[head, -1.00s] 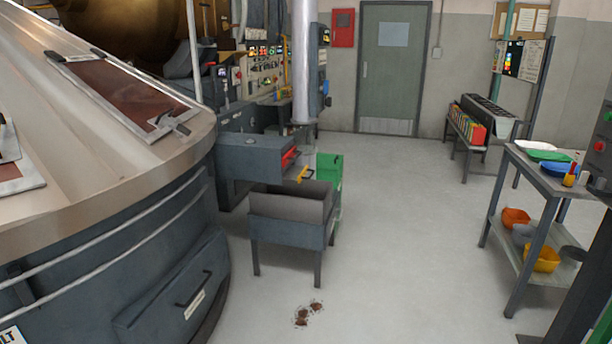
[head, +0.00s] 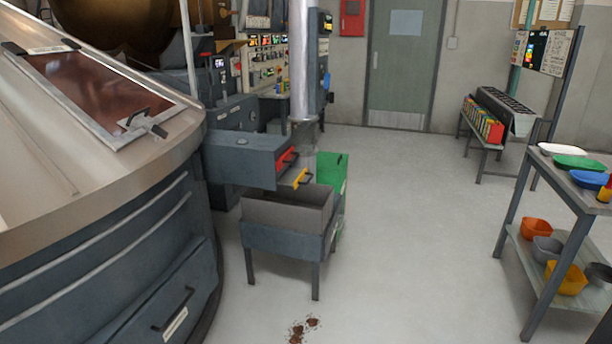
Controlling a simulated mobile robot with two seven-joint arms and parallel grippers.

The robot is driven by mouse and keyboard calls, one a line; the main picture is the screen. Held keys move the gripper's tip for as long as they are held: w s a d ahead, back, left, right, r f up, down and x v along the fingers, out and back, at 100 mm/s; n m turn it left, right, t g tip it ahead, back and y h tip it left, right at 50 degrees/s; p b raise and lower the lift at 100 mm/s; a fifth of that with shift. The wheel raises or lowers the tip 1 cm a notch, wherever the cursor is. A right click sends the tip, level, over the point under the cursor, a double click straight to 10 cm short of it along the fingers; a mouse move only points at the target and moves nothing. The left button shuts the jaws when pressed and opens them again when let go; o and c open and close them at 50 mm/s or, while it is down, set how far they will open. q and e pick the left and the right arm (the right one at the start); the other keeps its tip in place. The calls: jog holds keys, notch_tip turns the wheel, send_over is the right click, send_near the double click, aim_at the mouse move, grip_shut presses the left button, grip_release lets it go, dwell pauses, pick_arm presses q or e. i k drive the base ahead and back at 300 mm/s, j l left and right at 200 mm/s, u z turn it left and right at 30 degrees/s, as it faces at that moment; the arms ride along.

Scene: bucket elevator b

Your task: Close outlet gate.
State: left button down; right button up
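The outlet gate is not plainly marked. A yellow handle (head: 301,179) sticks out just above the grey open-topped bin (head: 284,222). A red handle (head: 287,159) is on the end of the grey box-shaped housing (head: 242,157) just above and left of it. A silver vertical pipe (head: 301,65) comes down behind these handles. The link between the yellow handle and the pipe's lower end is too small to make out, and I cannot tell whether the gate is open. Neither of my grippers is in view.
A large round machine (head: 105,235) fills the left side. A green container (head: 330,180) stands behind the bin. A side table (head: 560,190) with plates and bowls is at right. Dark brown spill (head: 302,329) lies on the floor in front. Floor between bin and table is clear.

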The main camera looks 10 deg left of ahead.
aim_at(292, 177)
jog(key=i+l+u, duration=0.1)
jog(key=i, duration=0.4)
jog(key=i+l+u, duration=0.15)
jog(key=i, duration=0.3)
jog(key=i+l+u, duration=0.1)
jog(key=i+l, duration=0.2)
jog(key=i, duration=0.2)
jog(key=i+l, duration=0.15)
jog(key=i, duration=0.4)
jog(key=i+l+u, duration=0.1)
jog(key=i, duration=0.4)
jog(key=i+l, duration=0.25)
jog(key=i, duration=0.3)
jog(key=j+u, duration=0.05)
